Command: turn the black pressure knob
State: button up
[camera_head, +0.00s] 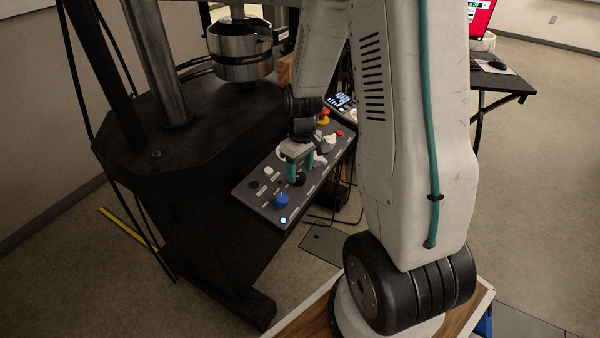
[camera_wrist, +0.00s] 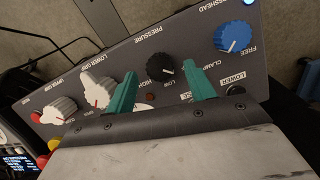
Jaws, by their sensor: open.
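The black pressure knob (camera_wrist: 160,67) is on the grey control panel (camera_wrist: 110,62), under the label PRESSURE. It also shows in the head view (camera_head: 299,180), partly covered by my gripper. My gripper (camera_head: 300,175) is open, its two teal fingers pointing down at the panel. In the wrist view the fingertips of my gripper (camera_wrist: 161,70) stand on either side of the knob, with a gap on both sides. I cannot tell whether the tips reach down around the knob or stay just above it.
A blue knob (camera_wrist: 235,37) is right of the fingers in the wrist view. White knobs (camera_wrist: 97,88) and (camera_wrist: 58,110) are to the left. A black LOWER button (camera_wrist: 236,89) is near the right finger. The dark press frame (camera_head: 150,130) stands behind the panel (camera_head: 262,212).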

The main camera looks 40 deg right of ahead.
jog(key=shift+f, duration=0.9)
jog(key=c, duration=1)
jog(key=m+y, duration=0.1)
jog(key=m, duration=0.3)
jog(key=shift+d+m, duration=0.1)
jog(key=shift+m, duration=0.2)
jog(key=m+y, duration=0.1)
jog(key=m, duration=0.3)
jog(key=shift+d+m, duration=0.1)
jog(key=shift+m, duration=0.3)
jog(key=shift+t, duration=0.3)
